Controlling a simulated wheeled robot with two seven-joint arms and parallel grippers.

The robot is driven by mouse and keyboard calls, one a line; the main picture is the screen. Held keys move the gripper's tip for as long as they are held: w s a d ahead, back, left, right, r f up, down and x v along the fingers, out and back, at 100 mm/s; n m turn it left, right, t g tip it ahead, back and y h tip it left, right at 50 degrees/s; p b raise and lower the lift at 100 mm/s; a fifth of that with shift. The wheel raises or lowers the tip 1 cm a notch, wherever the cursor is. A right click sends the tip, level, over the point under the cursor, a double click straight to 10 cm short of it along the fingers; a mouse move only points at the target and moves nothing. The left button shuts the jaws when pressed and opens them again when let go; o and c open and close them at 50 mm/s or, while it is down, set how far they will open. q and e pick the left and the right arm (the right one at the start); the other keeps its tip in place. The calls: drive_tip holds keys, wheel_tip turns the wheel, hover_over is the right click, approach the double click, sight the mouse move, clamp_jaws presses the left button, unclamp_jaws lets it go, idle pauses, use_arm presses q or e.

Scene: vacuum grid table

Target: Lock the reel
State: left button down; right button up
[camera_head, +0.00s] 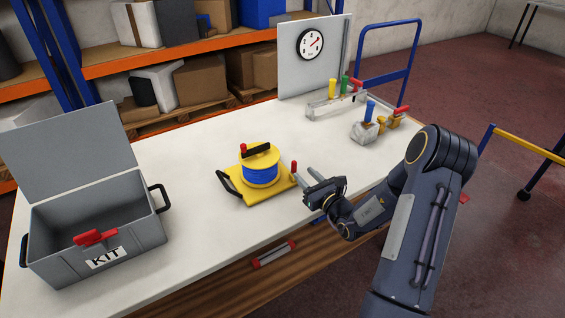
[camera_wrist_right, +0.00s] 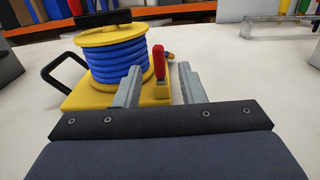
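The reel (camera_head: 260,172) is a yellow drum wound with blue hose, on a yellow base (camera_head: 247,193) with a black carry handle, near the middle of the table. A small red lever (camera_head: 294,167) stands upright at the base's right side. In the right wrist view the reel (camera_wrist_right: 118,62) is at upper left and the red lever (camera_wrist_right: 158,62) stands upright, seen between my fingers. My right gripper (camera_head: 303,172) is open beside the lever, its fingers pointing toward it; the gripper (camera_wrist_right: 157,85) shows no grip on it. My left gripper is not in view.
A grey KIT box (camera_head: 95,225) with its lid up stands at the left. A panel with a gauge (camera_head: 310,43), a manifold with coloured handles (camera_head: 335,103) and a grey block with a blue handle (camera_head: 366,127) are at the back right. The front middle of the table is clear.

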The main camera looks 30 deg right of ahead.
sight(296, 166)
drive_tip(key=w, duration=0.2)
drive_tip(key=w+p, duration=0.1)
drive_tip(key=w, duration=0.3)
drive_tip(key=shift+w+a, duration=0.3)
drive_tip(key=shift+w, duration=0.1)
drive_tip(key=shift+r, duration=0.1)
clamp_jaws()
